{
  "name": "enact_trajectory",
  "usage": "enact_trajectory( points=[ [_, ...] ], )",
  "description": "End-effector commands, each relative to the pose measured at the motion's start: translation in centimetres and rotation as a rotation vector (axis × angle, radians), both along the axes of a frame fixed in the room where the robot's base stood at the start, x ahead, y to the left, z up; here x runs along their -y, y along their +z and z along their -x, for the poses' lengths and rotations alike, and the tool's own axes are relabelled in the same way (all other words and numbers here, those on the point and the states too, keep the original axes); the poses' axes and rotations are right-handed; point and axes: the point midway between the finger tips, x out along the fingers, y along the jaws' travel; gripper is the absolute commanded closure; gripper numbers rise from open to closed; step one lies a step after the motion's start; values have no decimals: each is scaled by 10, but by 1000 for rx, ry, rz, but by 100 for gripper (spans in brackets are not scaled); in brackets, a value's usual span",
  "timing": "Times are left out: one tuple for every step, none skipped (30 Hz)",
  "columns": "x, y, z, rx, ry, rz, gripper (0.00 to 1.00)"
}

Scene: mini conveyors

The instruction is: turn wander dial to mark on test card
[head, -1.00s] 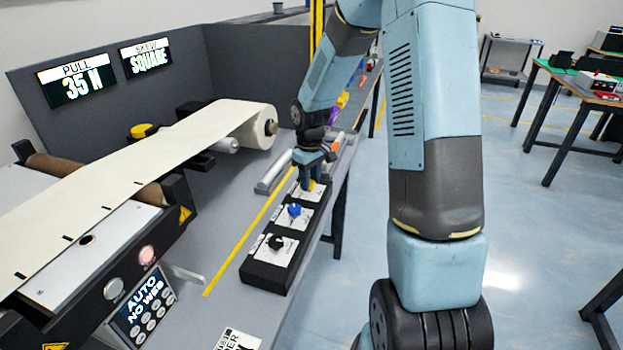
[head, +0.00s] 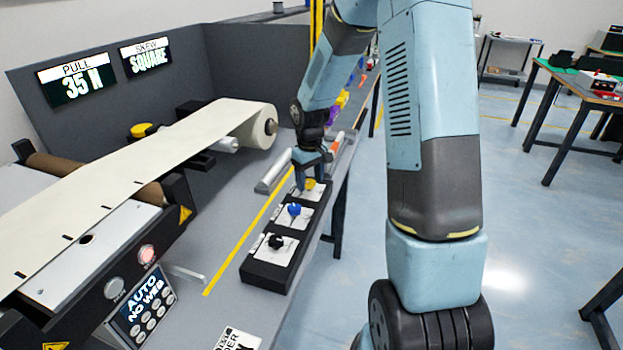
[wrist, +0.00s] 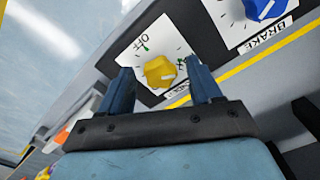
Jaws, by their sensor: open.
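A black control block (head: 262,274) carries three dials on white plates. The yellow dial (head: 310,184) is at the far end, the blue dial (head: 294,209) in the middle and the black dial (head: 276,242) nearest. My gripper (head: 312,180) is at the yellow dial. In the wrist view my gripper (wrist: 160,72) is open, with one finger on each side of the yellow dial (wrist: 160,72), apart from it. That plate reads OFF; its name label is mostly hidden by a finger. The blue dial (wrist: 262,6) is labelled BRAKE. A white card (head: 238,340) ending in "DER" is cut off at the bottom edge.
A web machine with a cream web (head: 120,165) runs along the left. A panel (head: 140,308) reads AUTO, NO WEB. Screens show PULL 35 N (head: 76,80) and SKEW SQUARE (head: 146,57). A metal roller (head: 272,172) lies left of the block.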

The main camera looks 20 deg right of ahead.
Motion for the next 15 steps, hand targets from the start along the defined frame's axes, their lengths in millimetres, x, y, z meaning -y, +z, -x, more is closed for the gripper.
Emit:
enact_trajectory(
  points=[
    [0,0,0,0,0,0,36],
    [0,0,0,0,0,0,36],
    [0,0,0,0,0,0,36],
    [0,1,0,1,0,0,36],
    [0,3,0,1,0,1,36],
    [0,5,-1,2,-1,0,36],
    [0,8,-1,2,-1,0,36],
    [0,11,-1,2,-1,0,36],
    [0,16,-1,3,0,1,36],
    [0,21,-1,4,0,1,36],
    [0,26,-1,4,0,2,36],
    [0,33,-1,4,0,1,36],
    [0,39,-1,4,-1,0,36],
    [0,46,-1,4,-1,1,36],
    [0,54,-1,5,-1,1,36]
  ],
)
